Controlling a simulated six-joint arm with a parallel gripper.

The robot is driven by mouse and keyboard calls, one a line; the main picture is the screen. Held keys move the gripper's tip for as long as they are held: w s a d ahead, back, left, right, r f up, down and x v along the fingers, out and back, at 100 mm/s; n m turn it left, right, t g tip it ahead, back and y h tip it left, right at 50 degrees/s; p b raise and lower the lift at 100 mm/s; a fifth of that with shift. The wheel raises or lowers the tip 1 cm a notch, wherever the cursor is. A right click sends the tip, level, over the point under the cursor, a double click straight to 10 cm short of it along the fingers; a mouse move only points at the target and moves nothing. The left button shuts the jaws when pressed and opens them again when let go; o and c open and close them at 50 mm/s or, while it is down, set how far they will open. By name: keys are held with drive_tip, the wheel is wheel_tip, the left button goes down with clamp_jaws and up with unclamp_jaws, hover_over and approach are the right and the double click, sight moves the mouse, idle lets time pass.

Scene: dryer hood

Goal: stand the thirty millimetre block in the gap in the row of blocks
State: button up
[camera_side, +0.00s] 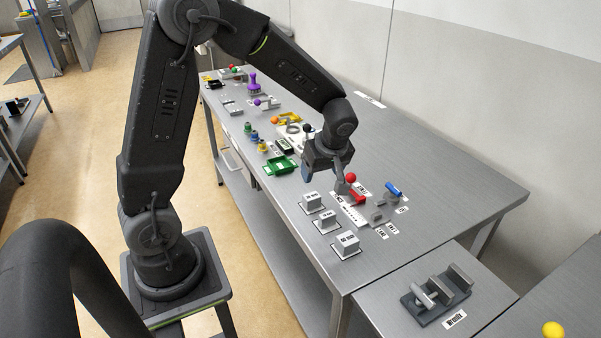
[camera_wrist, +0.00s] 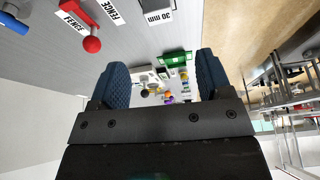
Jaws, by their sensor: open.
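My gripper (camera_side: 323,179) is open and empty above the table. Its two blue pads also show in the wrist view (camera_wrist: 162,80), with a clear space between them. In the side view, three pale grey blocks stand apart on labelled cards at the table's front edge: one to the left (camera_side: 311,201), a middle one (camera_side: 326,221) and one nearest the camera (camera_side: 347,241). I cannot make out the row's gap.
A red ball-topped lever (camera_side: 351,178) stands by the gripper, beside a white strip. A blue-handled fixture (camera_side: 393,190) is to its right. A green tray (camera_side: 281,165) and small parts lie to the left. The table's far right is clear.

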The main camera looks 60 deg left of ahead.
drive_tip(key=s+d+r+m+t+h, duration=0.2)
drive_tip(key=s+d+r+m, duration=0.4)
drive_tip(key=s+r+m, duration=0.1)
drive_tip(key=s+d+r+m+t+h, duration=0.2)
drive_tip(key=s+d+r+m, duration=0.4)
drive_tip(key=s+m, duration=0.4)
drive_tip(key=shift+r+t, duration=0.55)
drive_tip(key=shift+t, duration=0.05)
